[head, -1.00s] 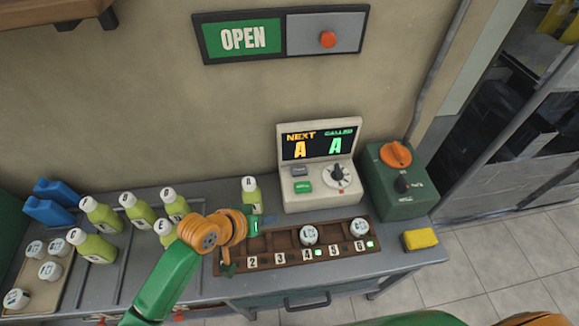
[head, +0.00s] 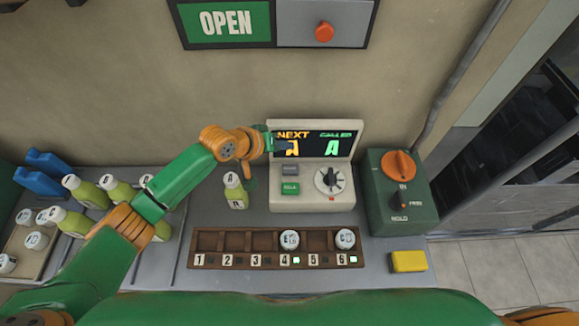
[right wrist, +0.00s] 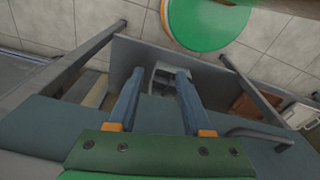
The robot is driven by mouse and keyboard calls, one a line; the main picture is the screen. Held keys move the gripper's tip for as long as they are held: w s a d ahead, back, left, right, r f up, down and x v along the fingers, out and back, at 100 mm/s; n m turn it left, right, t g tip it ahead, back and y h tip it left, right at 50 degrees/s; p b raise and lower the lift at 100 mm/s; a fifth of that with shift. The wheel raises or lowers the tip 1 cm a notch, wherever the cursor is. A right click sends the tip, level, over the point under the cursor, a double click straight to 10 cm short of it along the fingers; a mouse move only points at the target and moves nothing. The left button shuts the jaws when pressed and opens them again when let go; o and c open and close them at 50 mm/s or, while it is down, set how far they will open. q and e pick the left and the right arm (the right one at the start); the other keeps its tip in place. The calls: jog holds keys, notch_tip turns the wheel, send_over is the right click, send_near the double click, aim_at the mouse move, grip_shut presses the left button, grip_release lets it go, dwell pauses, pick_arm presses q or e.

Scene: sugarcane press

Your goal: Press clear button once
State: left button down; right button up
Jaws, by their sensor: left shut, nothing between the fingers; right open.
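The beige console (head: 340,190) stands against the wall, its screen reading NEXT A and CALLED A. Below the screen are a grey button (head: 290,170), a green button (head: 290,188) and a dial (head: 329,180). The button labels are too small to read, so I cannot tell which is clear. My left gripper (head: 284,146) is shut and empty, in front of the screen's left part and just above the grey button in the head view. I cannot tell whether it touches anything. My right gripper (right wrist: 155,85) is open and empty in the right wrist view.
A bottle marked A (head: 235,191) stands left of the console. A numbered wooden rack (head: 215,242) with two white-lidded cups lies in front. A green control box (head: 400,200) and a yellow sponge (head: 408,261) are to the right. Several bottles stand at the left.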

pick_arm(q)
jog(key=b, duration=0.9)
send_near(297, 164)
jog(key=x, duration=0.4)
jog(key=shift+w+d+r, duration=0.15)
jog(key=shift+w+d, duration=0.05)
jog(key=shift+w, duration=0.05)
jog(key=shift+f, duration=0.25)
jog(key=shift+r, duration=0.1)
dwell(0.6)
jog(key=shift+f, duration=0.4)
